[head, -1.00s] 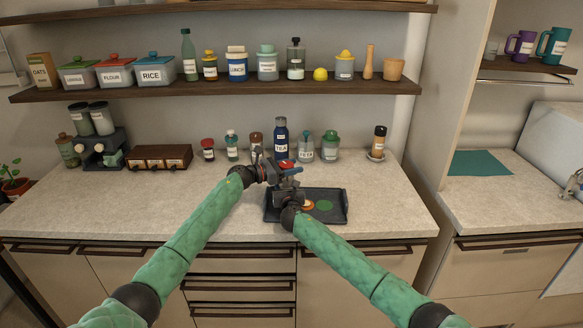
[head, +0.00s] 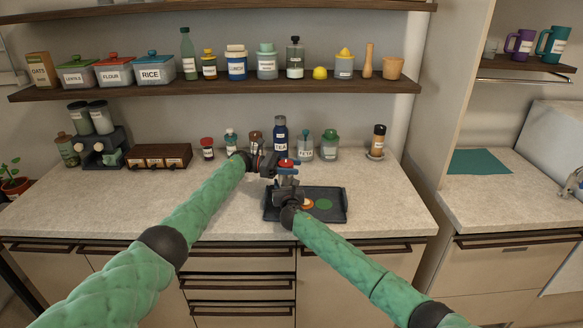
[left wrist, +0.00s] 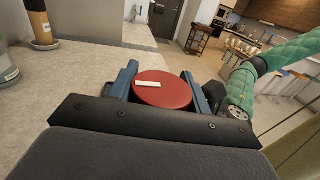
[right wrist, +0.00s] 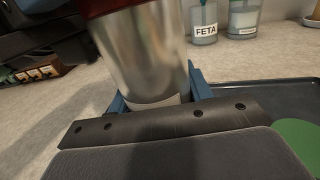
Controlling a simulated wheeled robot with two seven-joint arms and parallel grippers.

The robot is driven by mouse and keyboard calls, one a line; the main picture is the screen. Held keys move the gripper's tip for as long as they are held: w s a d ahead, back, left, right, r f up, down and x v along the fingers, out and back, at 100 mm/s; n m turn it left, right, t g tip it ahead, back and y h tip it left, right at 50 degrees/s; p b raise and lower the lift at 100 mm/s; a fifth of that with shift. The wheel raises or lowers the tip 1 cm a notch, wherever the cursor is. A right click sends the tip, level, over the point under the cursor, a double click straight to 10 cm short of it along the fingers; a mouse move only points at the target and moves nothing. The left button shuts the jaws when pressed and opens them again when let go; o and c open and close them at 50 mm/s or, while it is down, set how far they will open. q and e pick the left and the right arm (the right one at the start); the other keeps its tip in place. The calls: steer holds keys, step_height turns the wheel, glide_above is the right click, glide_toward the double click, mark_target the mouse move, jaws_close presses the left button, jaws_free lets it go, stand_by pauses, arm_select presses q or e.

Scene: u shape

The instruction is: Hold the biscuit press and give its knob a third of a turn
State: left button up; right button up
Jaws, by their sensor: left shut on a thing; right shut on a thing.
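The biscuit press is a shiny metal cylinder (right wrist: 145,55) with a red round knob (left wrist: 165,95) on top. The knob bears a white mark. My left gripper (head: 284,166) is shut on the knob, with one blue finger on each side of it in the left wrist view. My right gripper (head: 287,192) is shut on the metal body below, with its blue fingers on both sides of it in the right wrist view. The press looks upright in the head view, but my grippers hide most of it there. Its lower end is hidden.
A dark tray (head: 337,213) with a green disc (head: 324,204) and a small orange-rimmed round piece (head: 307,203) lies beside the press. Jars and a blue bottle (head: 280,135) stand behind. A wooden drawer box (head: 159,156) is at left. The counter's front left is clear.

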arm_select(q)
steer(key=shift+s+f+m+g, duration=0.1)
steer(key=shift+m+g, duration=0.2)
steer(key=shift+g, duration=0.2)
steer(key=o, duration=1)
steer(key=shift+c, duration=0.2)
steer(key=v, duration=0.7)
steer(key=shift+a, duration=0.35)
